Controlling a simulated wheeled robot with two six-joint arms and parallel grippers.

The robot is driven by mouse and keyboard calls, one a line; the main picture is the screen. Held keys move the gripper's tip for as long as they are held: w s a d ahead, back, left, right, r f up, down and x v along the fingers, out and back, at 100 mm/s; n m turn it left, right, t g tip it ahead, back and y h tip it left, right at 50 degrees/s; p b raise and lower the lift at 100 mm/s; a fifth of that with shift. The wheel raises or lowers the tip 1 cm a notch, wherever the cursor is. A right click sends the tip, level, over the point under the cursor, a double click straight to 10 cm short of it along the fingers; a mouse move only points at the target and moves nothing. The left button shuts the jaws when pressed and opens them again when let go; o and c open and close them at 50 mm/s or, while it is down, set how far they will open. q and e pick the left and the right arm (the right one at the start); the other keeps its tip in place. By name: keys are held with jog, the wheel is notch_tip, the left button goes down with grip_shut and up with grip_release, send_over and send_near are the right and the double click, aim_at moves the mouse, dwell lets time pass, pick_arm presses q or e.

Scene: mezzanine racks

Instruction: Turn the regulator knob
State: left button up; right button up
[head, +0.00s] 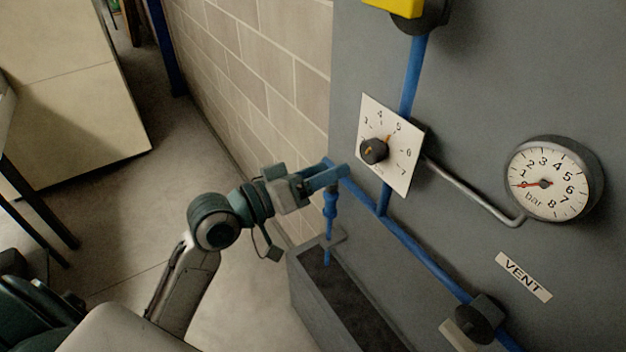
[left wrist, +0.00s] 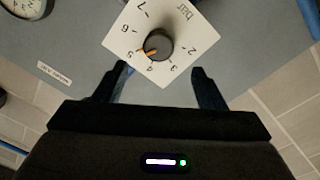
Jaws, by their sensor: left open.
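The regulator knob (head: 374,150) is a round black knob with an orange pointer, on a white numbered dial plate (head: 404,166) fixed to the grey panel. In the left wrist view the knob (left wrist: 158,45) sits ahead of and between the fingers, apart from them; its orange mark points near 5. My left gripper (head: 338,175) is open and empty, just to the left of and below the dial plate in the head view; its fingers also show in the left wrist view (left wrist: 164,85). My right gripper is not in view.
Blue pipes (head: 412,78) run along the panel, and a grey tube joins the dial to the gauge. A VENT label (head: 524,277) and a black fitting (head: 480,320) are lower right. A grey trough (head: 345,300) stands below my left gripper.

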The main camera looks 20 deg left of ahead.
pick_arm(q)
jog(key=shift+v, duration=1)
jog(key=shift+r, duration=0.1)
